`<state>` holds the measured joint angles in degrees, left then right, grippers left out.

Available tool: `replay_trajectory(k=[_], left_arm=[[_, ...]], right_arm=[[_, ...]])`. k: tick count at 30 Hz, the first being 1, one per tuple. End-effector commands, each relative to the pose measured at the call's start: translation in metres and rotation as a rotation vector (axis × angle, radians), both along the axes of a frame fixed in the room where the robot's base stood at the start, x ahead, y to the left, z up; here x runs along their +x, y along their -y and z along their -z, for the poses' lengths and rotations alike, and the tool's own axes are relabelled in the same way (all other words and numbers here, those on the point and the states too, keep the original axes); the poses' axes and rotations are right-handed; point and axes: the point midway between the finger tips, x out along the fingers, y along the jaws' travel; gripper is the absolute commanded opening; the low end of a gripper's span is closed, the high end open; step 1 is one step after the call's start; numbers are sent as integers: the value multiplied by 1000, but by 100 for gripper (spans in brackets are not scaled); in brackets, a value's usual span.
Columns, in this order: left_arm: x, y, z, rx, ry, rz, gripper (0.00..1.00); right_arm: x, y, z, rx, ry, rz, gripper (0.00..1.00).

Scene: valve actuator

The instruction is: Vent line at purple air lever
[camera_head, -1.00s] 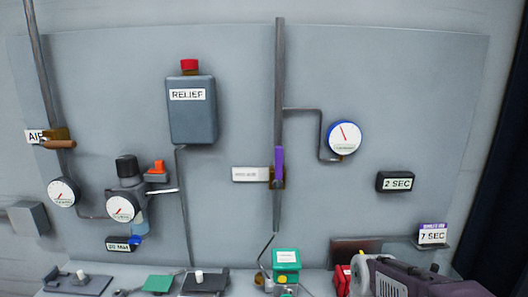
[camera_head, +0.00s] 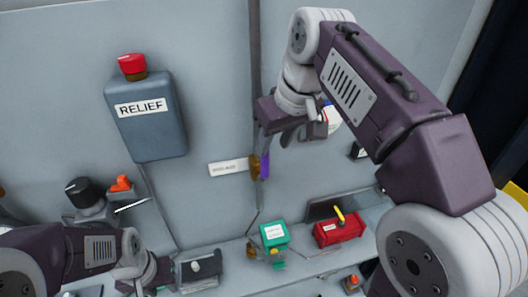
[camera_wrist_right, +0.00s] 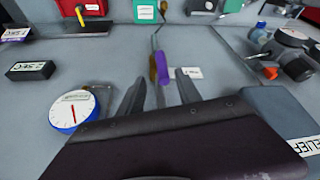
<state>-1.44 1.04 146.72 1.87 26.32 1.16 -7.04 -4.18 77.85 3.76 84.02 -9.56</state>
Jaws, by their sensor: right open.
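The purple air lever (camera_head: 265,166) is on the vertical pipe (camera_head: 255,60) in the middle of the panel, lying along the pipe with a brass valve body beside it. In the right wrist view the lever (camera_wrist_right: 161,68) shows just beyond and between the fingers of my right gripper (camera_wrist_right: 161,82). The right gripper (camera_head: 276,141) is open and empty, close above the lever in the head view; I see no contact. My left gripper (camera_head: 165,274) is low at the left, near the bench; its fingers are too unclear to tell their opening.
A relief box (camera_head: 155,135) with a red button (camera_head: 132,65) is left of the pipe. A white label (camera_head: 229,168) sits beside the lever. A green box (camera_head: 274,236) and a red box (camera_head: 340,229) stand below. A round gauge (camera_wrist_right: 74,110) is near the right gripper.

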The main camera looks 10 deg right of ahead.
Motion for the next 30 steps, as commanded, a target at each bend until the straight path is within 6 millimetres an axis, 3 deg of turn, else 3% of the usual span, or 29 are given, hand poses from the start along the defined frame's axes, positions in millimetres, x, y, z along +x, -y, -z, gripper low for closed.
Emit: replay_trajectory(k=[12,18,24,25,29,30], left_arm=[[0,0,2,0,0,0,36],[0,0,1,0,0,0,36],[0,0,1,0,0,0,36],[0,0,1,0,0,0,36],[0,0,1,0,0,0,36],[0,0,1,0,0,0,36]], right_arm=[[26,-9,69,-1,-5,-2,41],[33,-11,84,-1,-1,-2,41],[34,-11,85,-1,0,-2,41],[34,-11,85,-1,0,-2,38],[34,-11,84,-1,0,-2,2],[33,-11,84,0,0,-2,0]])
